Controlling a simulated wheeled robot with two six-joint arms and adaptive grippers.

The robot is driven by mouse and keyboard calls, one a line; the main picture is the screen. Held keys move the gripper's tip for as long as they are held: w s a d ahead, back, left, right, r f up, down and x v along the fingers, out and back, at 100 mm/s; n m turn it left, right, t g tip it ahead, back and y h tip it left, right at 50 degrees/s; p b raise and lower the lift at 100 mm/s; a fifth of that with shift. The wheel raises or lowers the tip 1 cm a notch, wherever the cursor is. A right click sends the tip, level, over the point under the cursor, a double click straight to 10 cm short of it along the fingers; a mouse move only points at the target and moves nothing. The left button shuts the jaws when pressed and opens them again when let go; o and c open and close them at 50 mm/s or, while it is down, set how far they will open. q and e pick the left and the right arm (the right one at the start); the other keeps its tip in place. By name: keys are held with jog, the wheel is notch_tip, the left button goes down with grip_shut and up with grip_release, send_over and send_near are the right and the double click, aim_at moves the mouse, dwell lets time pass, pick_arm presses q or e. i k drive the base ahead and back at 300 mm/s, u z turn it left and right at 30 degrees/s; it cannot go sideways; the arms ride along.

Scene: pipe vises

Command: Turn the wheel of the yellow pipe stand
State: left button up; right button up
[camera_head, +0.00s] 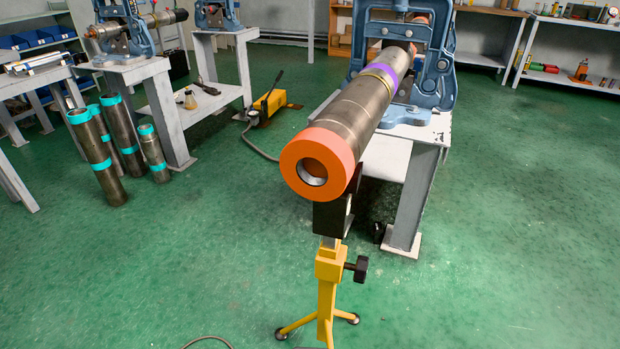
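The yellow pipe stand (327,280) stands on the green floor in the lower middle of the head view, on splayed tripod legs. Its black wheel or knob (357,269) sticks out to the right of the yellow collar. A black head (331,216) on the stand is under the front end of a long steel pipe (353,112). The pipe has an orange end ring (301,151) facing me and a purple band farther back. Its far end runs into a blue pipe vise (438,62). Neither of my grippers is in view.
The vise sits on a grey metal table (420,185) behind the stand. Several pipes with teal bands (95,150) stand at the left beside another table. A yellow hand pump (268,104) lies on the floor. The floor around the stand is mostly clear.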

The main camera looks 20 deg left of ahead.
aim_at(360, 269)
jog(key=u, duration=0.25)
jog(key=i, duration=0.3)
jog(key=u, duration=2.15)
jog(key=i, duration=1.25)
jog(key=z, duration=2.1)
